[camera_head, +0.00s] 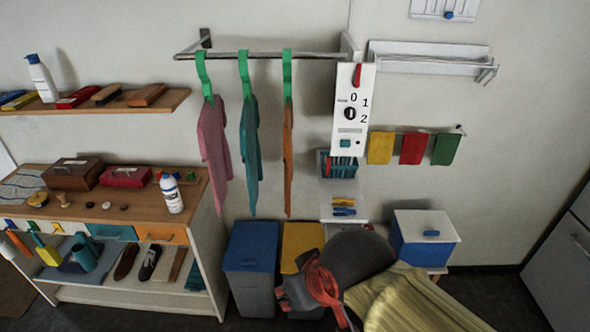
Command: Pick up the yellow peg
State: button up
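Small yellow and blue pieces that look like pegs lie together on a small white shelf (338,190) at the centre right. The upper yellow piece (344,201) is probably the yellow peg, but it is too small to be sure. My gripper (285,296), dark with red parts, is at the bottom centre, below and left of that shelf and apart from it. It overlaps the bins in the picture. Its fingertips are small and dark, so I cannot tell whether it is open or holds anything.
A blue-lidded bin (250,265) and a yellow bin (302,240) stand behind my gripper. A blue box with a white lid (425,226) is to the right. Garments hang from green hangers on a rail (265,56). A wooden cabinet (140,208) stands left.

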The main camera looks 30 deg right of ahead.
aim_at(347, 202)
jog(key=l+z, duration=0.1)
jog(key=l, duration=0.45)
jog(key=i+l+z, duration=0.1)
jog(key=l, duration=0.4)
jog(key=l+z, duration=0.1)
jog(key=l, duration=0.45)
jog(key=i+l+z, duration=0.1)
jog(key=l, duration=0.4)
